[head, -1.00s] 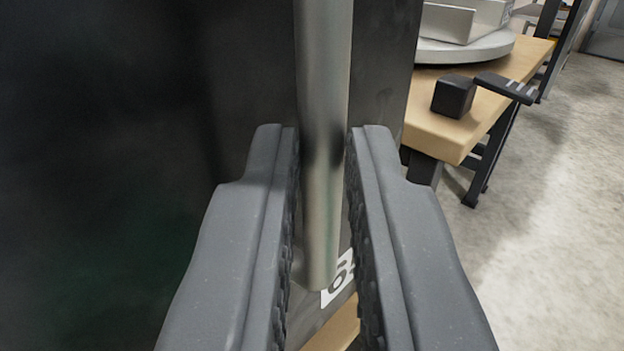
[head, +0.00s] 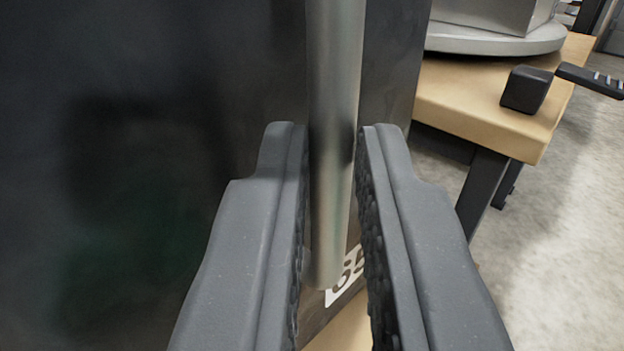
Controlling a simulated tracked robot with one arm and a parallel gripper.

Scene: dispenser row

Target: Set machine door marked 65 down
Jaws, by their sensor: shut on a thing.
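A dark machine door (head: 200,60) fills the left and middle of the head view. A vertical silver bar handle (head: 335,60) runs down its front near the right edge. A white label (head: 343,282) with dark digits sits near the handle's lower end. It is partly hidden by the handle and my right finger, so I cannot read the whole number. My gripper (head: 333,132) is shut on the handle, one finger on each side of the bar.
A wooden-topped table (head: 480,105) with dark legs stands to the right behind the door. On it are a grey round plate (head: 500,43) with a metal box (head: 490,12) and a black block with a lever (head: 527,90). Bare concrete floor (head: 560,240) lies at lower right.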

